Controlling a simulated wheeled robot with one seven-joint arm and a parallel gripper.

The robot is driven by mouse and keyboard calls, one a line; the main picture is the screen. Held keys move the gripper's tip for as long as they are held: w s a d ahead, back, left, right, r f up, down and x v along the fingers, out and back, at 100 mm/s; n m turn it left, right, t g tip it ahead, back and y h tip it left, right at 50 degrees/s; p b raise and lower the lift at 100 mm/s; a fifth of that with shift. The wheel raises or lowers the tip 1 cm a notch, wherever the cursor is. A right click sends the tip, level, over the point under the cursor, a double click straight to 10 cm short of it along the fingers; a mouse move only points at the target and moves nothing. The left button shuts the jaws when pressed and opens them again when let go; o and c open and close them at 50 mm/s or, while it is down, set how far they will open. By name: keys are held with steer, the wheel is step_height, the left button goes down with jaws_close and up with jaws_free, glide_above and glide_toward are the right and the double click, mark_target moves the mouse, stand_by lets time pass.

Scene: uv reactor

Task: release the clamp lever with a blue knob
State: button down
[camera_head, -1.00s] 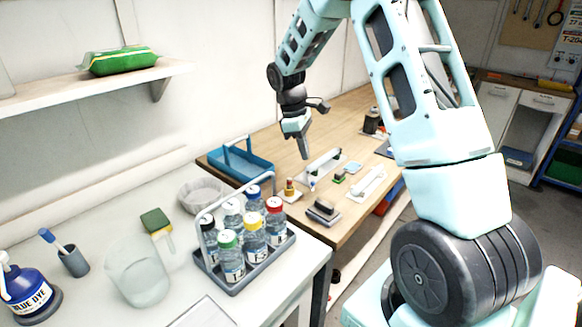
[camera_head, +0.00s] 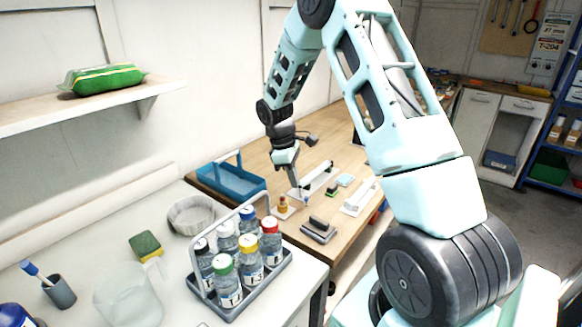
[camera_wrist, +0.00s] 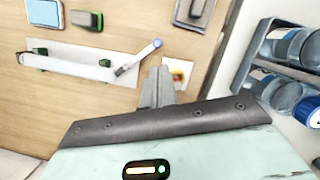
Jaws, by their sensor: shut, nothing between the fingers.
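The clamp lever is a short pale arm with a blue knob (camera_wrist: 157,43); in the wrist view it slants up and right from the right end of a white plate. The knob also shows in the head view (camera_head: 305,200). On that plate lies a long white bar (camera_wrist: 65,63). My gripper (camera_wrist: 161,72) is shut and empty, with its fingertips just below the lever in the wrist picture; I cannot tell whether they touch it. In the head view my gripper (camera_head: 295,187) points down close to the knob, low over the wooden bench.
A small plate with a red and yellow part (camera_head: 283,205) sits close to my gripper. A grey block (camera_head: 319,229), a green block (camera_head: 333,189) and a second white fixture (camera_head: 360,197) are nearby. A blue tray (camera_head: 232,181) and a bottle rack (camera_head: 287,257) stand left and in front.

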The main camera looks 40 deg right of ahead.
steer(key=shift+p+x, duration=0.4)
steer(key=shift+x, duration=1.9)
steer(key=shift+s+d+n, duration=0.2)
steer(key=shift+s+n, duration=0.1)
steer(key=shift+n, duration=0.4)
steer(key=shift+s+d+n+t+h+p, duration=0.3)
steer(key=shift+s+d+n+h+p, duration=0.2)
steer(key=shift+n, duration=0.8)
steer(key=d+n, duration=0.1)
steer(key=n, duration=0.1)
steer(key=s+d+n+p, duration=0.1)
steer(key=n, duration=0.1)
steer(key=shift+s+t, duration=0.1)
steer(key=shift+t, duration=0.3)
steer(key=shift+w+a, duration=0.4)
steer(key=shift+w, duration=0.3)
steer(key=shift+r+p, duration=0.15)
steer(key=shift+p, duration=0.25)
